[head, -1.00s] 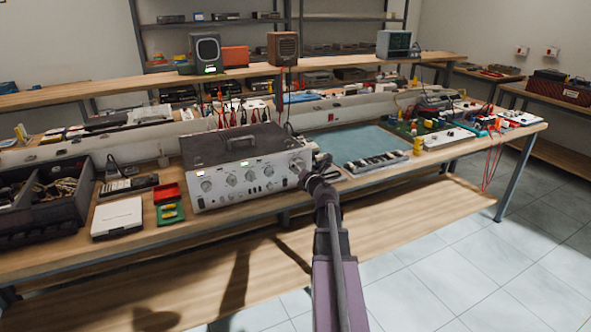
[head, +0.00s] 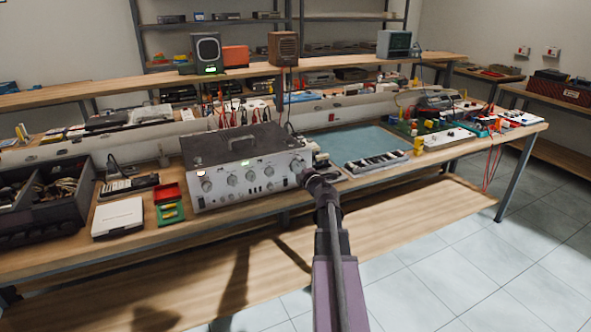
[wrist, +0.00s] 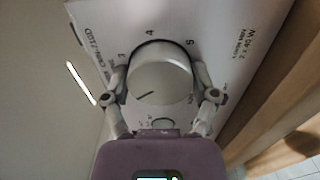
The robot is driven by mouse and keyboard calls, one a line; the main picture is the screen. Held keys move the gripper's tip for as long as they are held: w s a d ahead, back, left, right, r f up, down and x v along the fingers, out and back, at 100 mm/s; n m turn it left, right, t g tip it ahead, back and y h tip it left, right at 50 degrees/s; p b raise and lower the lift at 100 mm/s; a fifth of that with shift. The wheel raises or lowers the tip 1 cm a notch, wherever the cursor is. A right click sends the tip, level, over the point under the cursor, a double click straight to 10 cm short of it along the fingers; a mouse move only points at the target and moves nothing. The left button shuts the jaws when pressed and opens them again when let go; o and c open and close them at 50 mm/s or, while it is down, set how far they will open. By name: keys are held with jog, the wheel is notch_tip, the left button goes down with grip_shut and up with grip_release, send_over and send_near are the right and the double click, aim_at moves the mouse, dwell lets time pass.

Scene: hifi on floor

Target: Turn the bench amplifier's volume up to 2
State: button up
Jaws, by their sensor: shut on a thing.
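The bench amplifier (head: 247,172) is a silver-fronted box with a dark top and a row of knobs, standing on the workbench. Its large volume knob (wrist: 160,76) fills the middle of the wrist view, and it also shows at the right end of the front panel in the head view (head: 297,165). My gripper (wrist: 160,92) is shut on this knob, one finger on each side. A dark pointer line on the knob's face points to the lower left in the wrist view. The marks 3, 4 and 5 show around the knob; the lower marks are hidden by a finger.
Red and green trays (head: 168,204) and a white box (head: 117,217) lie left of the amplifier. The floor (head: 490,250) at the right front is clear.

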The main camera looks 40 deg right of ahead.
jog(key=shift+w+a+m, duration=0.1)
jog(key=shift+m, duration=0.4)
jog(key=o, duration=1)
jog(key=shift+s, duration=0.2)
jog(key=v, duration=1.1)
jog(key=shift+s, duration=0.3)
